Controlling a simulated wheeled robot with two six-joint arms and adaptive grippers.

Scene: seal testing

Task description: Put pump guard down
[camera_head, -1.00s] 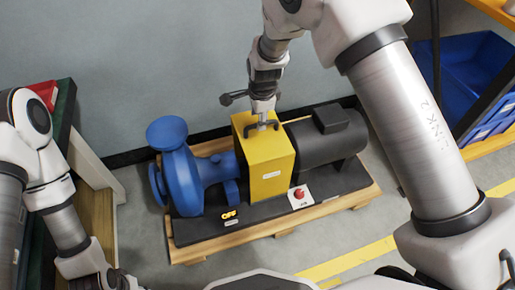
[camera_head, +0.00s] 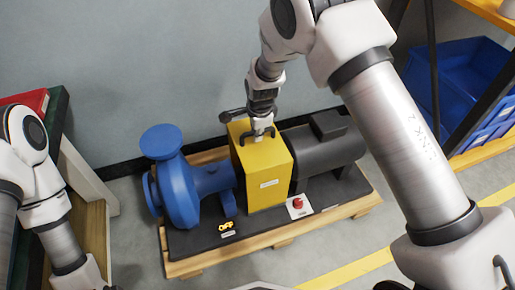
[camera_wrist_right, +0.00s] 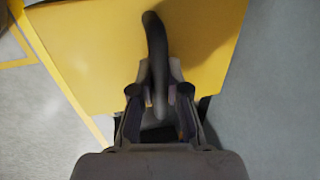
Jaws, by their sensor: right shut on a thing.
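The pump guard (camera_head: 263,178) is a yellow box with a dark handle on top. In the head view it sits between the blue pump (camera_head: 182,185) and the dark motor (camera_head: 325,145), over the black base. My right gripper (camera_head: 262,132) is above it and shut on its handle. In the right wrist view the dark handle (camera_wrist_right: 155,40) runs between the fingers (camera_wrist_right: 160,95), with the yellow top of the guard (camera_wrist_right: 95,40) behind. Whether the guard's bottom touches the base cannot be told. My left arm is at the left edge; its gripper is not in view.
The black base lies on a wooden pallet (camera_head: 190,267). Blue bins (camera_head: 465,90) stand on a shelf at right. A red bin (camera_head: 30,100) is at upper left. Grey floor surrounds the pallet.

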